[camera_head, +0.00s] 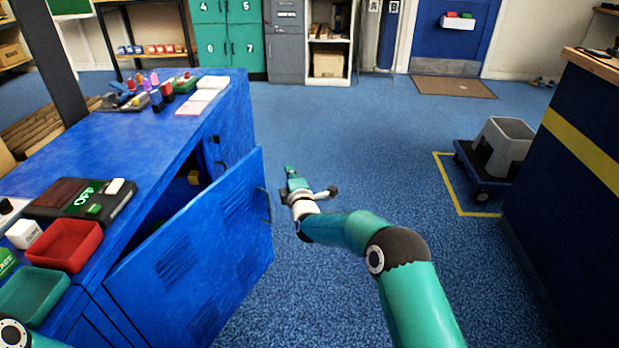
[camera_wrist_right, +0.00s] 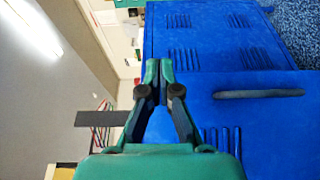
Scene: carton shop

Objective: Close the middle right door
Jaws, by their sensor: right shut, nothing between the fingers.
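The blue cabinet (camera_head: 232,108) stands on the left in the head view. Its large blue door (camera_head: 190,255) with vent slots is swung partly open, with a dark gap into the cabinet behind it. The door's handle (camera_head: 265,205) is by its free edge. My right gripper (camera_head: 289,172) is just right of that edge, apparently apart from it. In the right wrist view, my right gripper (camera_wrist_right: 159,75) is shut and empty, with a blue vented panel and a handle (camera_wrist_right: 258,94) to its right. I cannot tell whether it touches the panel. My left gripper is out of view.
The cabinet top holds a red tray (camera_head: 68,246), a green tray (camera_head: 32,294), a dark case (camera_head: 75,203) and several small items. Blue floor is clear in the middle. A grey bin (camera_head: 503,147) on a dolly and a dark counter (camera_head: 570,170) stand at right.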

